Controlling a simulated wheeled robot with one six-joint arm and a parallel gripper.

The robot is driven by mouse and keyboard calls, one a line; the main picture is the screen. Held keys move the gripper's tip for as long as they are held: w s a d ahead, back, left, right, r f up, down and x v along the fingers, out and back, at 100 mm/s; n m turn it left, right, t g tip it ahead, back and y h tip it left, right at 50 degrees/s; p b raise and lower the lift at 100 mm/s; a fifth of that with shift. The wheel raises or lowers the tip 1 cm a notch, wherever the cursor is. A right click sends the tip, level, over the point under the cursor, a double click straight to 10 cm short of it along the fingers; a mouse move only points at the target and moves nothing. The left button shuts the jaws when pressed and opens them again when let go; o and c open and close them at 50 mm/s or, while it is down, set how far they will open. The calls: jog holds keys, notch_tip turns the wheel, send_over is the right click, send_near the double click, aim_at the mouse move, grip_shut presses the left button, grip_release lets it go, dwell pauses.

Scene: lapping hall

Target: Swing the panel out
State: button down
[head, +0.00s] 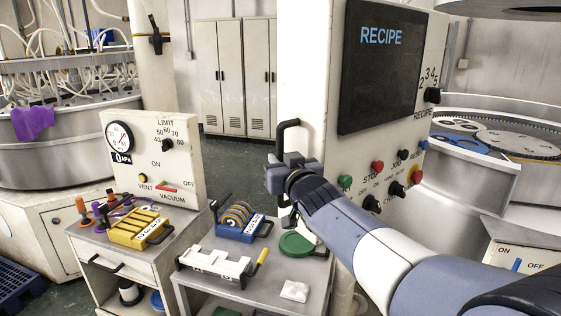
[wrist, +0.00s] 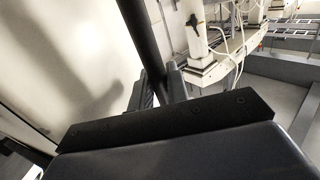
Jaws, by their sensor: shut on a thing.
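The panel (head: 345,155) is a tall white box in the middle of the head view. It has a dark RECIPE screen (head: 381,65), a numbered recipe knob and several coloured buttons and switches below. A black bar handle (head: 284,129) stands on its left side. My gripper (head: 279,172) is at the handle's lower part and is shut on it. In the wrist view the dark handle (wrist: 143,38) runs down between the fingers (wrist: 162,88), with the pale panel face (wrist: 60,60) to the left.
Below the gripper, a grey cart (head: 256,286) holds a white tray (head: 216,262), a blue rack (head: 240,229) and a green disc (head: 297,244). A vacuum cabinet (head: 190,186) stands left. The round lapping machine (head: 505,142) is behind the panel at right. Grey lockers (head: 222,75) stand far back.

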jog(key=shift+a+r, duration=0.1)
jog(key=shift+a, duration=0.05)
dwell(0.3)
jog(key=c, duration=1.5)
grip_release()
jog(key=shift+w+a, duration=0.15)
jog(key=shift+o, duration=0.2)
jog(key=v, duration=1.1)
jog(key=shift+w, duration=0.15)
